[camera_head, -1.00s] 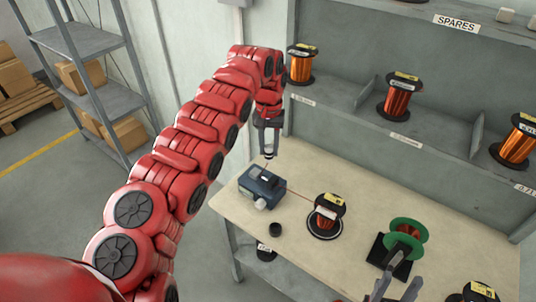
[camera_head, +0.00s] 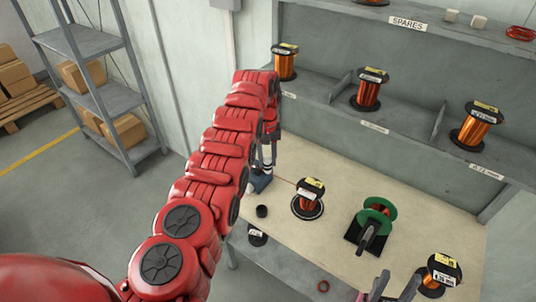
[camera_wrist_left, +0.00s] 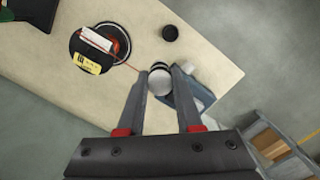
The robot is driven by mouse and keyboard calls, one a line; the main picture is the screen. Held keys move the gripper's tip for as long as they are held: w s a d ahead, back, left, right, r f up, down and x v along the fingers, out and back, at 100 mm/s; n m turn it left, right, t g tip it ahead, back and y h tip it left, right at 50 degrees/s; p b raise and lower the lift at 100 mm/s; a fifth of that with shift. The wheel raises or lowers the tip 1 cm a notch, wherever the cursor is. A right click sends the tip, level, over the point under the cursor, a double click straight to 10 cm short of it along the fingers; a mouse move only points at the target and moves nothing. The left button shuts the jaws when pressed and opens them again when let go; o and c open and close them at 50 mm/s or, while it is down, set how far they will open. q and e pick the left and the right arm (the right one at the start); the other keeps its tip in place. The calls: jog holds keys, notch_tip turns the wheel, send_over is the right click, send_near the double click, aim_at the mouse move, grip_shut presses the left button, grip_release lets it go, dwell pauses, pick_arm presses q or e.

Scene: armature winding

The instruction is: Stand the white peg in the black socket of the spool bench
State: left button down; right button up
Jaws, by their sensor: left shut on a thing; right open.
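My left gripper (camera_wrist_left: 160,88) is shut on the white peg (camera_wrist_left: 159,82), whose pale round end shows between the fingertips in the left wrist view. In the head view the left gripper (camera_head: 267,158) is partly hidden by my red arm, over the blue box at the bench's left end. The black socket (camera_head: 262,211) is a small dark cup on the bench, in front of the box and empty as far as I can see. It also shows in the left wrist view (camera_wrist_left: 170,33), apart from the peg. My right gripper (camera_head: 376,288) is open and empty at the bottom edge.
The blue box (camera_wrist_left: 182,98) is close beside the peg. A copper spool (camera_head: 310,194) stands on a round base right of the socket, with a thin wire to the box. A green reel (camera_head: 377,214) stands further right. Spare spools line the shelf (camera_head: 325,103).

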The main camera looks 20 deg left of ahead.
aim_at(266, 171)
pick_arm(q)
jog(key=shift+s+f, duration=0.1)
jog(key=shift+f, duration=0.2)
jog(key=shift+f+n+p, duration=0.2)
jog(key=shift+n+p, duration=0.2)
jog(key=shift+p, duration=0.15)
jog(key=shift+s+f, duration=0.1)
jog(key=shift+f, duration=0.05)
jog(key=shift+s+d, duration=0.1)
jog(key=shift+f+n+p, duration=0.2)
jog(key=shift+n+p, duration=0.15)
jog(key=shift+n, duration=0.05)
jog(key=shift+s+f+n+p, duration=0.2)
jog(key=shift+f+n+p, duration=0.3)
jog(key=shift+f+p, duration=0.3)
jog(key=shift+s+a+f+n, duration=0.2)
jog(key=shift+s+f+n, duration=0.1)
jog(key=shift+f, duration=0.3)
jog(key=shift+w+a+f, duration=0.1)
jog(key=shift+f, duration=0.15)
jog(key=shift+s+a+f+n+h, duration=0.2)
jog(key=shift+s+f+n, duration=0.35)
jog(key=shift+f, duration=1.05)
jog(key=shift+s+a+f+n+h, duration=0.1)
jog(key=shift+s+a+f+n, duration=0.2)
jog(key=shift+f+n, duration=0.85)
jog(key=shift+s+a+f+n+h, duration=0.15)
jog(key=shift+s+f, duration=0.3)
jog(key=shift+f, duration=1.55)
